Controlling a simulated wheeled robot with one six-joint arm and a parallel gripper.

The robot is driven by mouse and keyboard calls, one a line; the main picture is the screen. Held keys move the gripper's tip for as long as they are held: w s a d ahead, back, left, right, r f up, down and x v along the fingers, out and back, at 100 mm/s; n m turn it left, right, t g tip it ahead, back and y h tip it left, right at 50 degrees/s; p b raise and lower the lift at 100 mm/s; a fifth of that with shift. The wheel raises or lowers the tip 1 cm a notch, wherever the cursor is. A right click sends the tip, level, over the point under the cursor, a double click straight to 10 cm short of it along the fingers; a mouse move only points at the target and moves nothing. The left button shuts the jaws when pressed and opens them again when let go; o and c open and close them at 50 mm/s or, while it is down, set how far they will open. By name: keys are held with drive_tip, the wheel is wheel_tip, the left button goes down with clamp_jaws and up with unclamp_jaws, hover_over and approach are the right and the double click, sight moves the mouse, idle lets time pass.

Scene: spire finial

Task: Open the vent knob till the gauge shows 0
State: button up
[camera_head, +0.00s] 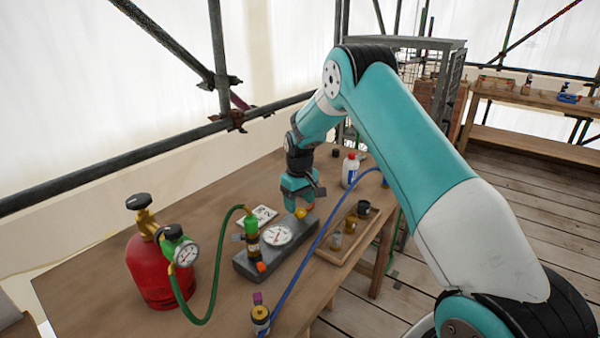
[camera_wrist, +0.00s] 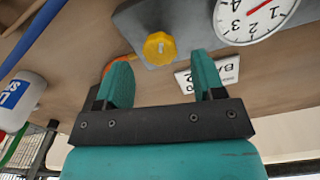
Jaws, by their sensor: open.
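The vent knob looks to be the yellow knob (camera_wrist: 160,48) on the grey block (camera_head: 253,266). In the wrist view it sits a little beyond my open fingertips, between their lines and apart from both. In the head view the yellow knob (camera_head: 301,212) shows just below my gripper (camera_head: 300,205). My gripper (camera_wrist: 163,75) is open and empty. The white round gauge (camera_head: 277,235) lies on the block beside the knob. In the wrist view the gauge (camera_wrist: 255,14) is cut by the top edge; its red needle points between numbers, exact reading unclear.
A red gas cylinder (camera_head: 152,272) with its own gauge and a green hose (camera_head: 217,285) stands at the left. A blue hose (camera_head: 306,257) crosses near the block. A wooden tray (camera_head: 335,257) with small pots is at the right. A white bottle (camera_head: 350,170) stands behind.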

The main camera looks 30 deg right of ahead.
sight(299, 210)
wheel_tip(299, 210, up, 15)
drive_tip(key=b, duration=0.1)
drive_tip(key=shift+b, duration=0.3)
drive_tip(key=shift+a, duration=0.1)
drive_tip(key=s+a+r+n+y, duration=0.1)
drive_tip(key=s+a+r+n, duration=0.15)
drive_tip(key=s+a, duration=0.6)
drive_tip(key=s+a+r+n+y, duration=0.1)
drive_tip(key=s+a+r, duration=0.3)
drive_tip(key=s+a, duration=0.4)
drive_tip(key=s+a+n+y, duration=0.1)
drive_tip(key=s+a, duration=0.3)
drive_tip(key=s, duration=0.6)
drive_tip(key=s+a+f+n+y, duration=0.1)
drive_tip(key=s+a, duration=0.4)
drive_tip(key=s, duration=0.5)
drive_tip(key=shift+a+f, duration=0.2)
drive_tip(key=shift+w+d, duration=0.1)
